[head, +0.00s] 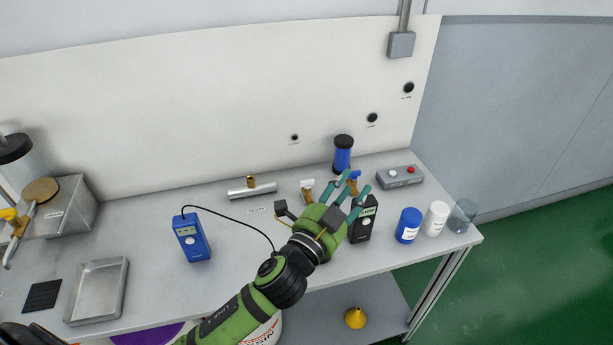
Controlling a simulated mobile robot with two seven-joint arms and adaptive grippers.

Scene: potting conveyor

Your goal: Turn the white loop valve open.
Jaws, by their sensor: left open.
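A small valve with a white handle (307,183) and a brass-coloured body (307,194) stands toward the back of the grey bench, partly hidden by my gripper. My left gripper (352,192) is open, with teal fingertips spread above the bench just right of and in front of the white handle. No contact with the handle is visible. A second valve with a blue handle (353,175) shows behind the fingertips. I cannot tell from this view how the white handle is turned. My right gripper is not in view.
A blue canister (342,157) stands behind the fingers, and a grey button box (400,176) is to the right. A black meter (363,222), a blue jar (408,225) and a white jar (435,218) stand near the right end. A blue meter (191,238) stands left.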

